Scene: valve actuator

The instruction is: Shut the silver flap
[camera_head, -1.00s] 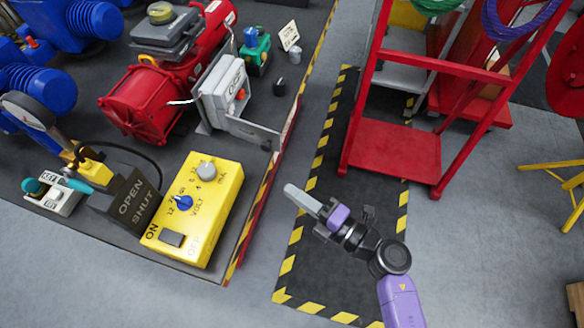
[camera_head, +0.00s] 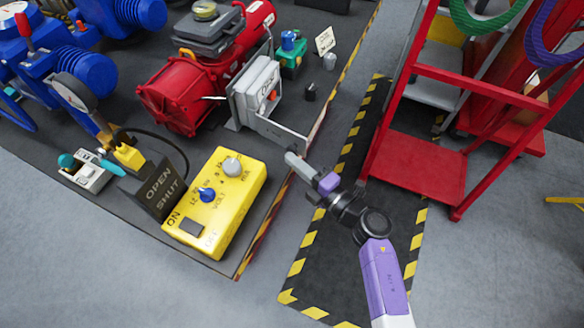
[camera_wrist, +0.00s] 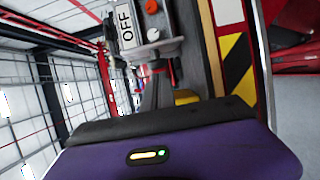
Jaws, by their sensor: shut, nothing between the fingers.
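The silver flap (camera_head: 278,132) is a thin grey plate that stands swung out from the white and grey box (camera_head: 257,88) beside the red motor. It sticks out toward the bench's right edge. My gripper (camera_head: 290,158) is shut and empty, its grey fingertips just below the outer end of the flap. I cannot tell whether they touch it. In the wrist view, the purple gripper body fills the bottom, and the box with an OFF label (camera_wrist: 126,26) and an orange-red knob (camera_wrist: 152,7) lies ahead.
A yellow control box (camera_head: 215,205) stands on the bench near its front right corner. The black OPEN/SHUT block (camera_head: 158,188) is left of it. A red stepped frame (camera_head: 415,165) stands to the right, across a striped floor mat (camera_head: 345,225).

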